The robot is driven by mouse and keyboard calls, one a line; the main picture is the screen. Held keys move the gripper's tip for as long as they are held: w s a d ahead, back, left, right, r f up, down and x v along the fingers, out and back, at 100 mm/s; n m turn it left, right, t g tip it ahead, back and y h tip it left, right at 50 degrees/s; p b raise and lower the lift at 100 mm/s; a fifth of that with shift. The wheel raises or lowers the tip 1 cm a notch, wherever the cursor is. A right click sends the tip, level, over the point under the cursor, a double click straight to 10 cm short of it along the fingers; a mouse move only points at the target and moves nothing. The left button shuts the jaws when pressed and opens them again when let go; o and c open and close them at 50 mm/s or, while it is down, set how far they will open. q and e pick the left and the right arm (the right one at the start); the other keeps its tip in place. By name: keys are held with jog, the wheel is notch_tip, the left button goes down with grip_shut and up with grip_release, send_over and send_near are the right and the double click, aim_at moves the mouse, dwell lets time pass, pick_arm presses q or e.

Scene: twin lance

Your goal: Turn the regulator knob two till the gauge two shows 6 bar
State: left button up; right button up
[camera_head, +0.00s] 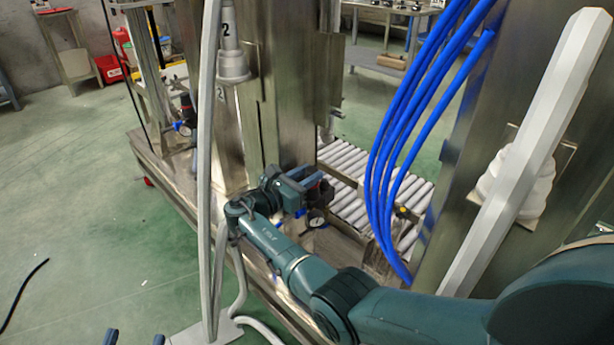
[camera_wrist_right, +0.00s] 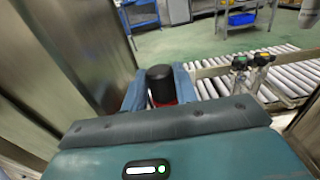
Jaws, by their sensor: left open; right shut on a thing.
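The regulator knob (camera_wrist_right: 160,84) is a black upright cap with some red below it, seen in the right wrist view between my right gripper's two blue-grey fingers. My right gripper (camera_head: 312,190) is shut on this knob. In the head view the gripper mostly covers the knob. A small round gauge (camera_head: 316,219) with a pale dial sits just below the gripper; its reading is too small to tell. My left gripper (camera_head: 134,340) is open and empty at the bottom left edge, with only its two fingertips showing, far from the regulator.
A second regulator with a gauge (camera_head: 183,129) stands further back left. A roller conveyor (camera_head: 350,185) lies behind my right gripper. Blue hoses (camera_head: 385,165) hang to the right. A grey upright pole (camera_head: 206,170) stands left of the gripper. The green floor at left is mostly clear.

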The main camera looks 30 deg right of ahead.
jog(key=o, duration=1)
jog(key=p+v, duration=0.1)
jog(key=v, duration=1.2)
